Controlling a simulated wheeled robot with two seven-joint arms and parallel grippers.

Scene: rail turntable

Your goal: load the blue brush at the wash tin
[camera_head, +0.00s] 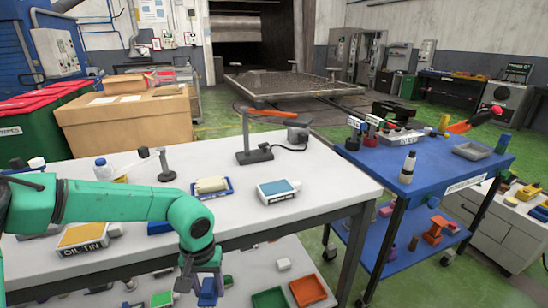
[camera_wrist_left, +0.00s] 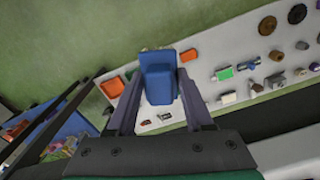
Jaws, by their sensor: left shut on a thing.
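The blue brush (camera_head: 208,293) hangs in my left gripper (camera_head: 202,282), low in front of the white table's near edge. In the left wrist view, the blue brush (camera_wrist_left: 159,78) sits between the two fingers of my left gripper (camera_wrist_left: 158,90), which are shut on it. Its bristles cannot be made out. The wash tin (camera_head: 278,191), with a blue top and a small front label, stands on the white table, up and to the right of the gripper and apart from it. My right gripper is not in view.
A lower shelf (camera_wrist_left: 215,55) carries small parts and trays. A blue cart (camera_head: 430,165) stands right.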

